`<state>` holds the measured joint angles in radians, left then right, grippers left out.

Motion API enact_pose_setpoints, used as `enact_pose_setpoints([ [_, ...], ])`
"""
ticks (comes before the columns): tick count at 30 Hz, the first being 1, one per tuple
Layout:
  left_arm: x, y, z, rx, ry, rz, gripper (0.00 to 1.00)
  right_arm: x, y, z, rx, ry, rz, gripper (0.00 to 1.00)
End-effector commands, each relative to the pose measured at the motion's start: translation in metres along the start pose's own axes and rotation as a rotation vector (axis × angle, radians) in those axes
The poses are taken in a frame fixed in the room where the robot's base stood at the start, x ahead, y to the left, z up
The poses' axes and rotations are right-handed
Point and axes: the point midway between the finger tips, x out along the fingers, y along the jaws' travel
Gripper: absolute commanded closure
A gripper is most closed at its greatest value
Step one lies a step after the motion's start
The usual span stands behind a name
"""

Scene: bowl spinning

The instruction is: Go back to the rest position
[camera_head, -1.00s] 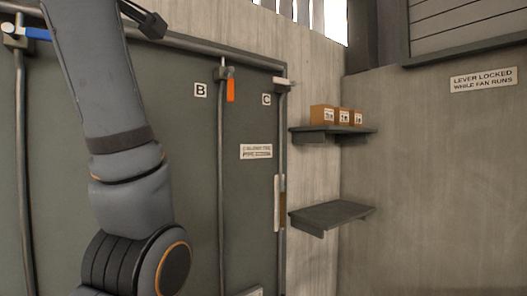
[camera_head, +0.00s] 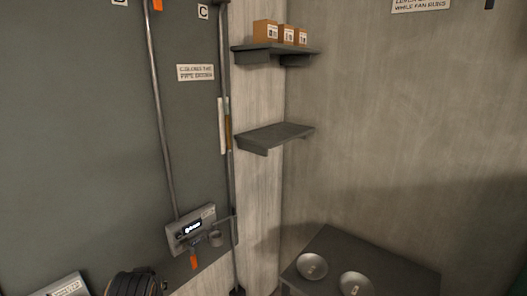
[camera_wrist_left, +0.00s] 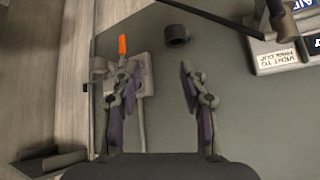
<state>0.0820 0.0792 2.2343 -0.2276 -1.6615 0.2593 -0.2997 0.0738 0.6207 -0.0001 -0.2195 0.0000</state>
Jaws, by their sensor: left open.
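My left gripper (camera_wrist_left: 160,85) is open and empty in the left wrist view, its two fingers wide apart in front of a grey-green surface. In the head view only a dark part of my left arm shows at the bottom left edge, and the gripper itself is out of that picture. My right gripper is in neither view. Two metal bowls, one on the left (camera_head: 312,266) and one on the right (camera_head: 356,285), rest on a dark table (camera_head: 345,243) at the lower right of the head view.
A small shelf (camera_head: 273,137) is empty. Another above holds boxes (camera_head: 266,32). In the wrist view an orange handle (camera_wrist_left: 122,44) lies beyond the left finger.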

Motion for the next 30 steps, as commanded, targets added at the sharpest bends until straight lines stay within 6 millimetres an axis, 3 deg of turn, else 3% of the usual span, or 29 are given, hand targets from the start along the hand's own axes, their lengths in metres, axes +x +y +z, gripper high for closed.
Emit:
enact_pose_setpoints([
  [1,0.004,-0.002,0.037,0.057,-0.052,0.015,0.57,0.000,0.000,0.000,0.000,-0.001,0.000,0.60],
  [6,0.002,-0.005,0.127,0.210,-0.181,0.079,0.57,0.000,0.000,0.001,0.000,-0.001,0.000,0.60],
  [16,-0.031,-0.015,0.245,0.398,-0.365,0.200,0.57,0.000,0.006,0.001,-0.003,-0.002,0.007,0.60],
  [18,0.003,-0.011,0.258,0.391,-0.368,0.193,0.57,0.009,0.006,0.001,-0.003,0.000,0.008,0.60],
  [23,0.059,-0.008,0.294,0.386,-0.390,0.187,0.57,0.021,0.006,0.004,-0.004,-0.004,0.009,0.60],
  [26,0.096,-0.008,0.324,0.383,-0.406,0.183,0.57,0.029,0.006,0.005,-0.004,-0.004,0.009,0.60],
  [30,0.157,-0.011,0.384,0.379,-0.435,0.177,0.57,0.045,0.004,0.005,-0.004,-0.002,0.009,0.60],
])
